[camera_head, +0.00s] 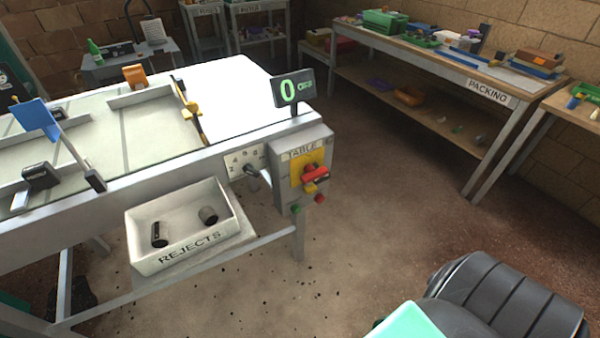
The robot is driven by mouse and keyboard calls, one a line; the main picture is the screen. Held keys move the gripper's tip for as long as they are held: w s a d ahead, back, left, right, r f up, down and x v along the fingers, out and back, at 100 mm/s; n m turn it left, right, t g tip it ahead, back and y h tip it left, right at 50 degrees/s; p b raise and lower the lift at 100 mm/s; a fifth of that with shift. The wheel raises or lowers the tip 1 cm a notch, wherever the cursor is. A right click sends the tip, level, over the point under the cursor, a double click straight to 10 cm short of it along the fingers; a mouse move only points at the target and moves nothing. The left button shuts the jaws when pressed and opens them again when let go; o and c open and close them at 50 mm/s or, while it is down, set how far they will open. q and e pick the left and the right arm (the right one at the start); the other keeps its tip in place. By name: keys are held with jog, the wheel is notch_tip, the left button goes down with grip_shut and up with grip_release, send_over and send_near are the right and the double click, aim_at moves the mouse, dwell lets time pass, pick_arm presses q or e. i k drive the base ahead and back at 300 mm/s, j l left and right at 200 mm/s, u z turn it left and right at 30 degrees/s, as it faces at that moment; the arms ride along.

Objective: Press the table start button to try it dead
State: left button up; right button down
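The grey control box labelled TABLE (302,151) is fixed at the near right corner of the machine table. A small green button (296,209) sits low on its left side, and a small red button (320,198) low on its right. Above them a red switch handle (316,174) lies roughly crosswise on a yellow plate (298,168). Neither of my grippers shows in the head view, and nothing touches the buttons.
A white REJECTS tray (190,254) with two dark cylindrical pieces hangs at the table's front. A dark knob (252,170) is on a panel left of the box. The PACKING bench (488,93) stands at the back right. The floor between is clear.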

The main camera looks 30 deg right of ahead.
aim_at(295, 208)
jog(key=z, duration=1)
